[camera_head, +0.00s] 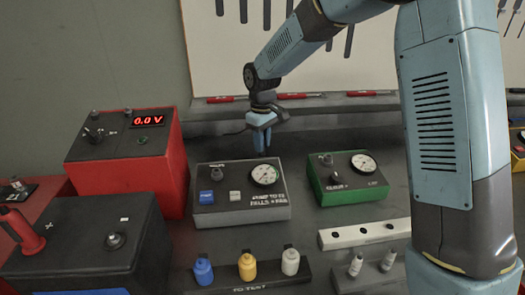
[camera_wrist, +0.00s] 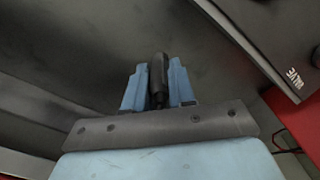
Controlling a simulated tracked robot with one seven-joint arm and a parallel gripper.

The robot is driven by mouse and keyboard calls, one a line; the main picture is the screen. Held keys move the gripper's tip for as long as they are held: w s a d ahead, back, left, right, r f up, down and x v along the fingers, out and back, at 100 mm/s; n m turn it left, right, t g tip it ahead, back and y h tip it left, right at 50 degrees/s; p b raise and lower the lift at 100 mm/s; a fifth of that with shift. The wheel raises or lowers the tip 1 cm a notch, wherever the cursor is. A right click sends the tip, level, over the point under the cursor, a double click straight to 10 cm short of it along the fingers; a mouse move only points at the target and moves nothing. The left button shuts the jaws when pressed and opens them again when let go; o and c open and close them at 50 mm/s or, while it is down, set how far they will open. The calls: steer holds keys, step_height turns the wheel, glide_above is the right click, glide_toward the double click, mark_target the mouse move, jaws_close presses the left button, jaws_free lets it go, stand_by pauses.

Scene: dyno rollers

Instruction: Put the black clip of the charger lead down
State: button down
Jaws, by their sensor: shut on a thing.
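My gripper (camera_head: 262,140) hangs fingers down behind the grey gauge box, close to the back board. In the wrist view my gripper (camera_wrist: 157,84) has its two blue fingers on either side of the black clip (camera_wrist: 157,75), which it holds. In the head view the clip cannot be made out between the fingers. A thin dark lead (camera_head: 233,132) runs off to the left of the gripper. The red charger (camera_head: 125,165) stands at the left and its display reads 0.0 V.
A black battery (camera_head: 85,250) with a red clip (camera_head: 22,232) on it stands front left. The grey gauge box (camera_head: 240,205) and green gauge box (camera_head: 345,185) stand mid-bench. Bottles stand in a dark rack (camera_head: 255,275) in front. Dark bench is bare around the gripper.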

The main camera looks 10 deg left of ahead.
steer(key=shift+w+f, duration=0.3)
steer(key=shift+f, duration=0.15)
step_height(320, 180, down, 3)
steer(key=shift+w+f, duration=0.1)
steer(key=shift+w, duration=0.05)
steer(key=c, duration=0.9)
jaws_free()
steer(key=shift+c, duration=0.2)
step_height(320, 180, up, 12)
steer(key=shift+r, duration=0.1)
